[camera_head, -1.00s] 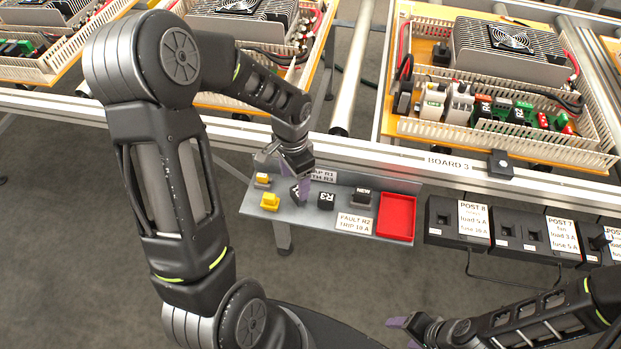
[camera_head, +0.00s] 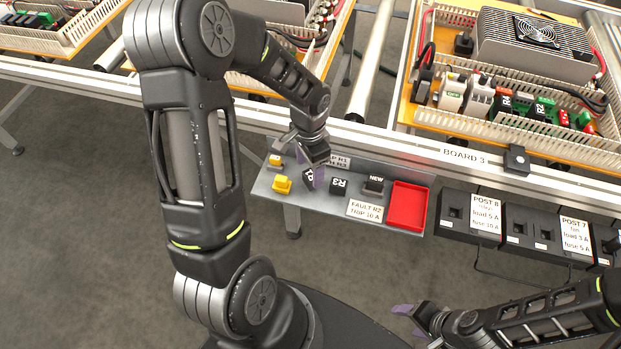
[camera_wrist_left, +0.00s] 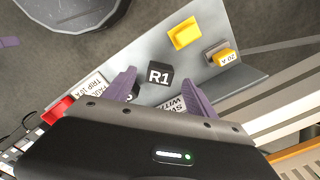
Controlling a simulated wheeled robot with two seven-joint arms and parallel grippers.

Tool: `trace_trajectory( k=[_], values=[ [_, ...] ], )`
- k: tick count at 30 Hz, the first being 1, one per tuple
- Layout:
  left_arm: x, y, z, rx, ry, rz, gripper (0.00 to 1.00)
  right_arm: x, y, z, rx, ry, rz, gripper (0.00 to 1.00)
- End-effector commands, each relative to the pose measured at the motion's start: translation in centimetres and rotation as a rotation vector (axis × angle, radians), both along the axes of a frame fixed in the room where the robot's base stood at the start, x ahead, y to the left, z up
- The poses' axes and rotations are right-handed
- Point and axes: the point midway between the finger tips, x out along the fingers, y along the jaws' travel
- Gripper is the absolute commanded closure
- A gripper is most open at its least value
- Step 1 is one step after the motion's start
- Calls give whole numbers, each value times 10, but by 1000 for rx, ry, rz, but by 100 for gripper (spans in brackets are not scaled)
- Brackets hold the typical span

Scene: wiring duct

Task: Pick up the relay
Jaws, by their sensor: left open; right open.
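The R1 relay (camera_wrist_left: 159,75), a small black block with white lettering, stands on the grey shelf (camera_head: 270,184). In the left wrist view it sits between and just beyond my left gripper's (camera_wrist_left: 158,82) two purple fingers, which are apart. In the head view my left gripper (camera_head: 313,174) hangs over the shelf and partly hides a black relay (camera_head: 307,180). To its right are the R3 relay (camera_head: 339,186) and the NEW relay (camera_head: 375,185). My right gripper (camera_head: 408,313) is open and empty at the lower right, away from the shelf.
Yellow fuses (camera_head: 282,185) stand left of the relays, and a red tray (camera_head: 408,205) is at the shelf's right end. The FAULT R2 label (camera_head: 364,210) lies in front. Black test posts (camera_head: 455,214) and BOARD 3 (camera_head: 405,115) are to the right.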

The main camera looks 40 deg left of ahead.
Motion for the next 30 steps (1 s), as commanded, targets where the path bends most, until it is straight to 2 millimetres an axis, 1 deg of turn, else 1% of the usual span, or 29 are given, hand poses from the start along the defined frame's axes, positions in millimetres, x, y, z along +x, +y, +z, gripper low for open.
trace_trajectory(
  k=[4,10,13,16,30],
  values=[
    [0,0,-10,0,2,0,35,0,0,1,0,0,0,39],
    [2,-2,-40,0,4,-2,35,0,0,1,0,0,0,39],
    [2,-1,-50,0,1,0,35,0,0,1,0,0,0,39],
    [2,-1,-52,0,0,0,35,0,0,1,0,0,0,39],
    [2,-1,-52,0,0,0,35,0,0,1,0,0,0,39]
  ],
)
